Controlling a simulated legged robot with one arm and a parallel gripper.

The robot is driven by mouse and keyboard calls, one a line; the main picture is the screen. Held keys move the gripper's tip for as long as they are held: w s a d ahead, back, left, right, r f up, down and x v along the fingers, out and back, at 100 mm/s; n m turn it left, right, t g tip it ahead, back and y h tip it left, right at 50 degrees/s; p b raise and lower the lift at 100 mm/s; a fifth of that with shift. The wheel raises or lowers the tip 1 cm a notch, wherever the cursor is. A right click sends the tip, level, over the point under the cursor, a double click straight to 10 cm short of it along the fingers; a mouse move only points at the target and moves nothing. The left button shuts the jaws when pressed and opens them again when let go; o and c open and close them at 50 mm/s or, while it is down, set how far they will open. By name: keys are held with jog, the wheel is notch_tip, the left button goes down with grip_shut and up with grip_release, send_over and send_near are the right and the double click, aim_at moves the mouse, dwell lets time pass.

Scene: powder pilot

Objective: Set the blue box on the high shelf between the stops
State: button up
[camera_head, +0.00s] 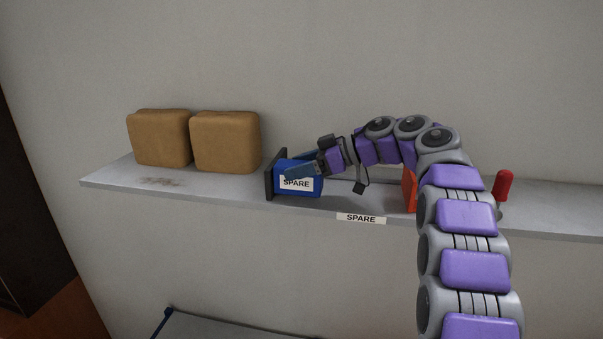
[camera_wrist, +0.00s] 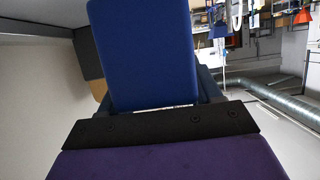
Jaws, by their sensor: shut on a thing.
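The blue box (camera_head: 303,187) carries a white SPARE label and is at the high shelf (camera_head: 225,183), close beside a dark upright stop (camera_head: 277,174) on its left. Whether it rests on the shelf or touches the stop I cannot tell. My gripper (camera_head: 306,170) is shut on the blue box from the right. In the wrist view the blue box (camera_wrist: 142,55) fills the space beyond the black gripper base. A second stop does not show clearly; my arm covers part of the shelf to the right.
Two tan blocks (camera_head: 226,142) stand on the shelf left of the stop. A SPARE label (camera_head: 361,218) is on the shelf's front edge. A red-orange object (camera_head: 409,190) is partly behind my arm, and a red upright piece (camera_head: 504,185) stands right of it.

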jog(key=shift+a+f, duration=0.25)
jog(key=shift+f, duration=0.55)
jog(key=shift+d+f, duration=0.15)
jog(key=shift+d, duration=0.5)
jog(key=o, duration=1.3)
jog(key=shift+a, duration=0.45)
jog(key=v, duration=0.8)
jog(key=shift+d, duration=0.15)
